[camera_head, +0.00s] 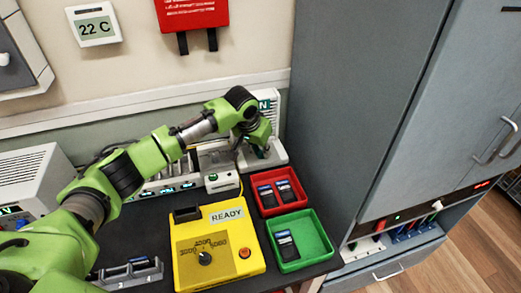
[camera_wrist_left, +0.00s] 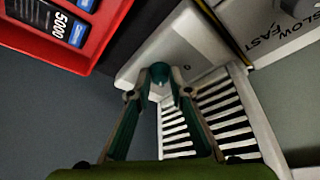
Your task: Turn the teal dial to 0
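The teal dial (camera_wrist_left: 160,72) sits on a pale grey unit (camera_wrist_left: 197,45) in the left wrist view. A small "0" mark is printed on that unit beside the dial. My left gripper (camera_wrist_left: 160,82) has its two fingertips on either side of the dial and appears closed on it. In the head view my left gripper (camera_head: 262,150) is at the pale unit (camera_head: 276,157) near the back right of the bench, and the dial is mostly hidden there. The dial's pointer direction cannot be made out. My right gripper is not in view.
A red tray (camera_head: 256,199) and a green tray (camera_head: 270,238) with phones stand in front of the unit. A yellow tester (camera_head: 190,277) showing "READY" is left of them. A tall grey cabinet (camera_head: 345,90) closes off the right side.

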